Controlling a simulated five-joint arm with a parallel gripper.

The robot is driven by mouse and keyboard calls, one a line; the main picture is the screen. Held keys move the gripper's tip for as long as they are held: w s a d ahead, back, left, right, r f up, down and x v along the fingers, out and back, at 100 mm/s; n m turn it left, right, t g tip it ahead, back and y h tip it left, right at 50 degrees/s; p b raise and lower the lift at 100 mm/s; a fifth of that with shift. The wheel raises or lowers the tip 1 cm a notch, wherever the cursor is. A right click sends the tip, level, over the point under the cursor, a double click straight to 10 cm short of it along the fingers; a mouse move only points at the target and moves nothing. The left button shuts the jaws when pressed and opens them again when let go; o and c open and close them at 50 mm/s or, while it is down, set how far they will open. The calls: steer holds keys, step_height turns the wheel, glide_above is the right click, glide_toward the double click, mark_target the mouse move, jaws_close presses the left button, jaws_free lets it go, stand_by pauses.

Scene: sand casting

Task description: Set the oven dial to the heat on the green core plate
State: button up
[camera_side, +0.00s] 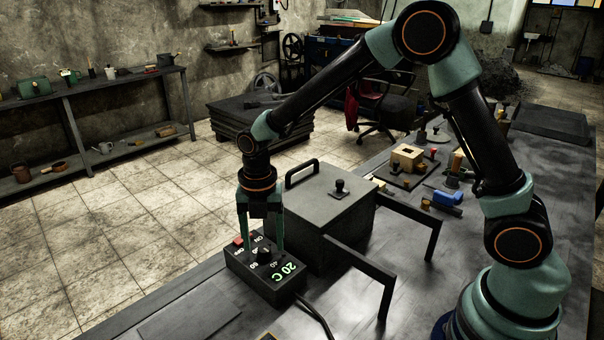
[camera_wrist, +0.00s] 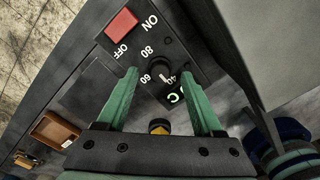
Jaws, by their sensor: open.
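The oven (camera_side: 330,215) is a dark grey box with a top handle. The black control box (camera_side: 265,278) stands in front of it, with a red switch (camera_side: 240,240) and a lit green display (camera_side: 289,271) reading 20 C. The black dial (camera_side: 264,253) sits on its top; in the wrist view the dial (camera_wrist: 161,71) has 80, 60 and 40 marks around it. My gripper (camera_side: 262,246) is open, fingers pointing down on either side of the dial; they also straddle it in the wrist view (camera_wrist: 160,75). Contact cannot be told. I cannot make out a green core plate.
A cable (camera_side: 315,317) runs from the control box over the bench. Black rails (camera_side: 365,265) stand right of the oven. A wooden block (camera_side: 407,157) on a dark board and a blue item (camera_side: 447,198) lie farther back. A brown tray (camera_wrist: 54,131) shows in the wrist view.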

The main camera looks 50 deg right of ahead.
steer(key=shift+f, duration=0.65)
jaws_close()
